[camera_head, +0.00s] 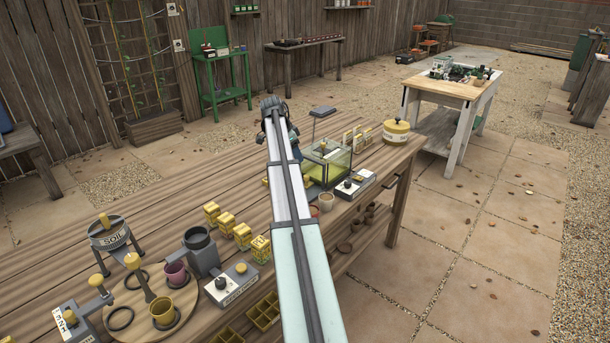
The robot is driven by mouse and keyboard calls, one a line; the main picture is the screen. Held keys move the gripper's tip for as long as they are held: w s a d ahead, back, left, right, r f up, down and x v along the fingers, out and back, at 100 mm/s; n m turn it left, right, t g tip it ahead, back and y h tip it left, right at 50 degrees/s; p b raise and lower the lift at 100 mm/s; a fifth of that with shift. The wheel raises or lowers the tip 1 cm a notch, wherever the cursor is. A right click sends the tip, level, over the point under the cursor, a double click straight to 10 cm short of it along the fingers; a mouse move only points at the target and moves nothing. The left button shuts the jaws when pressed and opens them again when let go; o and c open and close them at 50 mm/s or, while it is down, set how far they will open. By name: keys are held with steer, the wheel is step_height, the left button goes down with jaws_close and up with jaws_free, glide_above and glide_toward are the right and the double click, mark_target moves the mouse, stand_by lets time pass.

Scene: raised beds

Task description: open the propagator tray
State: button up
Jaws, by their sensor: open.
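The propagator tray (341,175) looks like a clear-walled box with a yellow-green inside, standing on the wooden bench right of my arm. Its clear top appears to be in place, with a small dark part on it. My arm crosses the middle of the view and bends down at its far end. My gripper (296,152) is at that end, just left of the tray, and largely hidden behind my arm. It is open, with nothing visible in it. I cannot tell whether it touches the tray.
A white control box (351,187) stands close in front of the tray. A round yellow-lidded pot (396,131) is at the bench's right end. Yellow boxes (243,236), a grinder-like cup (201,250) and a round board (150,300) with cups stand left of my arm.

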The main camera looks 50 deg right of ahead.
mark_target(306, 176)
steer(key=x, duration=1.1)
steer(key=shift+d+f, duration=0.1)
steer(key=shift+d, duration=0.05)
steer(key=shift+c, duration=0.3)
jaws_close()
